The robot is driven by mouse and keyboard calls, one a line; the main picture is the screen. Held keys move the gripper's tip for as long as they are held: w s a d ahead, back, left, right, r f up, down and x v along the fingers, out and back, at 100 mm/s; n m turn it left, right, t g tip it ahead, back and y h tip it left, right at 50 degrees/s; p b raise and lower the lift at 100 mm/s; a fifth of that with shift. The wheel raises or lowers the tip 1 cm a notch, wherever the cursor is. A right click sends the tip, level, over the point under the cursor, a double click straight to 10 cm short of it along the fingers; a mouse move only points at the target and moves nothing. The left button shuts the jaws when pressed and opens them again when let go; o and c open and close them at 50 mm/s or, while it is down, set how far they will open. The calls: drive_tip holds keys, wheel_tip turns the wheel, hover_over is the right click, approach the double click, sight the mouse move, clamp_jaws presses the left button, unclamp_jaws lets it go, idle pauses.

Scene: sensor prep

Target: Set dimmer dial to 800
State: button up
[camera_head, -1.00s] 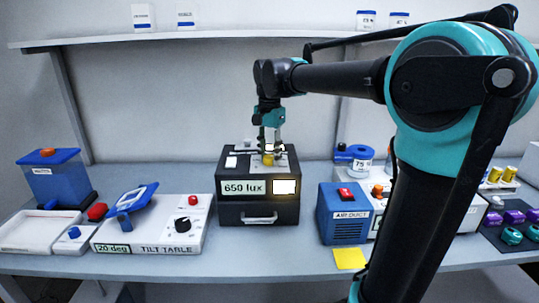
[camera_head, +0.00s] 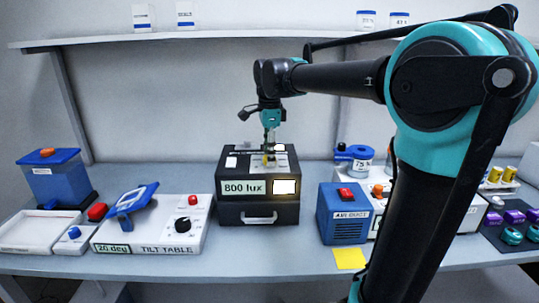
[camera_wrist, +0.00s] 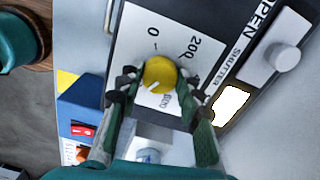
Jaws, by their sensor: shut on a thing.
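The black light box (camera_head: 240,209) stands in the middle of the bench, and its front display (camera_head: 243,187) reads 800 lux. The yellow dimmer dial (camera_wrist: 160,73) sits on a white scale plate (camera_wrist: 187,29) on top of the box. The plate shows 0 and 200 marks and a partly hidden mark by the dial. A white pointer line on the dial points toward the lower left in the wrist view. My gripper (camera_wrist: 157,84) is shut on the dial from above, one finger on each side. In the head view my gripper (camera_head: 270,152) covers much of the dial.
A shutter knob (camera_wrist: 285,57) is beside the dial plate. A blue air duct unit (camera_head: 343,214) stands right of the box, and the tilt table (camera_head: 150,230) stands left. A yellow note (camera_head: 350,258) lies at the front.

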idle(0.4)
drive_tip(key=o, duration=1.2)
drive_tip(key=shift+c, duration=0.2)
drive_tip(key=shift+r, duration=0.1)
wheel_tip(320, 180, up, 12)
